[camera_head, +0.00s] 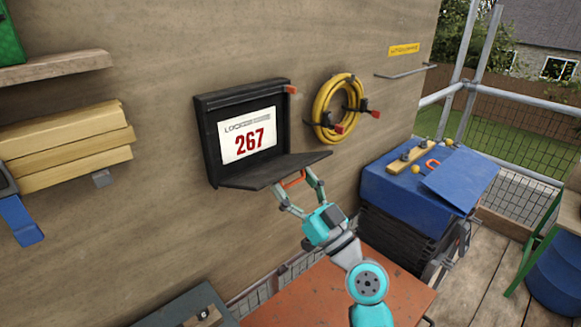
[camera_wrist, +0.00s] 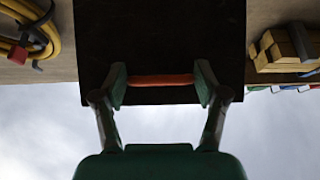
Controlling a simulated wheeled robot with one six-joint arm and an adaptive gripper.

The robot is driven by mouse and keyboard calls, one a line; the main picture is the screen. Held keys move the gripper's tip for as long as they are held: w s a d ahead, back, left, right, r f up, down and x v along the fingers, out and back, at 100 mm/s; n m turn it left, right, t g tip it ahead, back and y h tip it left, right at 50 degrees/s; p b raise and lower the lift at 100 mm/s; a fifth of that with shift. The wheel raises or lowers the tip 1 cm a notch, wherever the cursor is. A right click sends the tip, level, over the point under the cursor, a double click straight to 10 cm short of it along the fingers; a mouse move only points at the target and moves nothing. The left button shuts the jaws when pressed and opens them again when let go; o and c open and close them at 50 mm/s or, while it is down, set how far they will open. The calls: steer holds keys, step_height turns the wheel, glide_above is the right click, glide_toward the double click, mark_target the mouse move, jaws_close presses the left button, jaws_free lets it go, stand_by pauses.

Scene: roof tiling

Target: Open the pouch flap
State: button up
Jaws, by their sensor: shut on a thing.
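The black pouch (camera_head: 208,140) is fixed to the wooden wall. Its flap (camera_head: 262,173) is folded down and sticks out from the bottom edge, close to level. Inside is a white card (camera_head: 232,147) with a red "267"; the smaller word above it is partly unreadable. My gripper (camera_head: 301,184) is shut on the orange flap handle (camera_head: 291,179) at the flap's outer edge. In the wrist view the fingers (camera_wrist: 161,82) hold both ends of the orange handle (camera_wrist: 160,80), with the dark flap (camera_wrist: 160,40) behind it.
A yellow hose coil (camera_head: 322,112) hangs right of the pouch. Stacked timber (camera_head: 65,150) sits on the wall at left. A blue-topped box (camera_head: 390,190) stands at right, and a rusty orange tabletop (camera_head: 395,285) lies below my arm. Open air surrounds the flap's front.

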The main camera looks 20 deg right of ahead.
steer(key=shift+d+f, duration=0.2)
steer(key=shift+f, duration=1.8)
steer(key=shift+c, duration=0.2)
steer(key=o, duration=1.5)
steer(key=shift+w, duration=0.1)
steer(key=v, duration=1.2)
